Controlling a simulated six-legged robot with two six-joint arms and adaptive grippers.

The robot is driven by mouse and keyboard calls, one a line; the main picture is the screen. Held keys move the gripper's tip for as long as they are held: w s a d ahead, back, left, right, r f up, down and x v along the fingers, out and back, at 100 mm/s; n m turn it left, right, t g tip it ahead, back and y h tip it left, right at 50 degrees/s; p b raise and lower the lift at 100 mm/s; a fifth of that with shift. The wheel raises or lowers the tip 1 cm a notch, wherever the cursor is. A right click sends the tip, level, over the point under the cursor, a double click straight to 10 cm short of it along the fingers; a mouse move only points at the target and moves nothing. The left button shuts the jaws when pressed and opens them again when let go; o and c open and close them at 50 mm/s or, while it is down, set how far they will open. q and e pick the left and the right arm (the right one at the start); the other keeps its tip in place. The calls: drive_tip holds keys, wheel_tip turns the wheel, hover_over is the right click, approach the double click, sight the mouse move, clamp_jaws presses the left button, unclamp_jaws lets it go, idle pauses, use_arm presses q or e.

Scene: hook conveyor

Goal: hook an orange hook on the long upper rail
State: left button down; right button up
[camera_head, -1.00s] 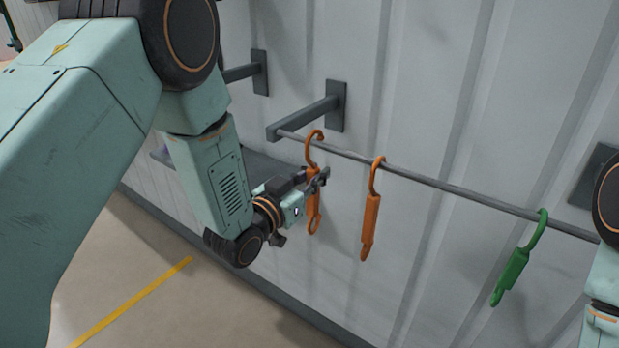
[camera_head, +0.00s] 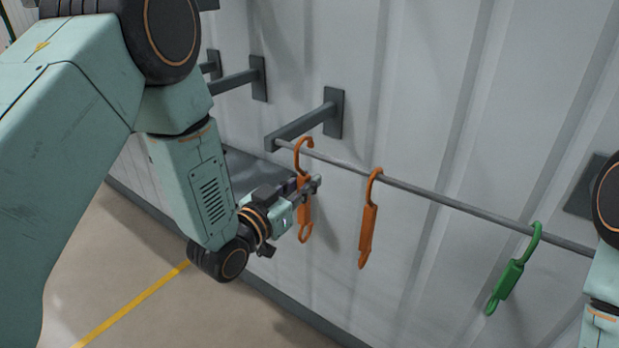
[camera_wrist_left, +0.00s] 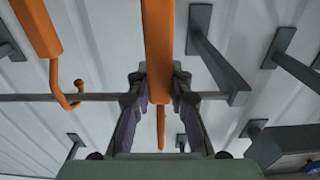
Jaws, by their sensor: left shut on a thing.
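The long rail (camera_head: 450,202) runs along the wall, held by a grey bracket (camera_head: 303,127) at its left end. An orange hook (camera_head: 304,218) is at the rail's left end, with its curved top at the rail. My left gripper (camera_head: 312,188) is shut on this hook's body. In the left wrist view the held hook (camera_wrist_left: 158,45) stands between the two fingers (camera_wrist_left: 159,95). Whether its curve bears on the rail I cannot tell. A second orange hook (camera_head: 368,235) hangs from the rail to the right; it also shows in the left wrist view (camera_wrist_left: 38,28). My right gripper is not in view.
A green hook (camera_head: 507,285) hangs tilted farther right on the rail. More wall brackets (camera_head: 240,80) stick out at the left, above a grey surface (camera_head: 250,168). The floor with a yellow line (camera_head: 130,310) is clear.

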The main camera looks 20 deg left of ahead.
use_arm(q)
drive_tip(key=shift+r+v, duration=0.2)
drive_tip(key=shift+v, duration=0.85)
drive_tip(key=shift+p+v, duration=0.45)
drive_tip(key=shift+v, duration=1.75)
drive_tip(key=shift+p+v, duration=0.75)
drive_tip(key=shift+v, duration=1.7)
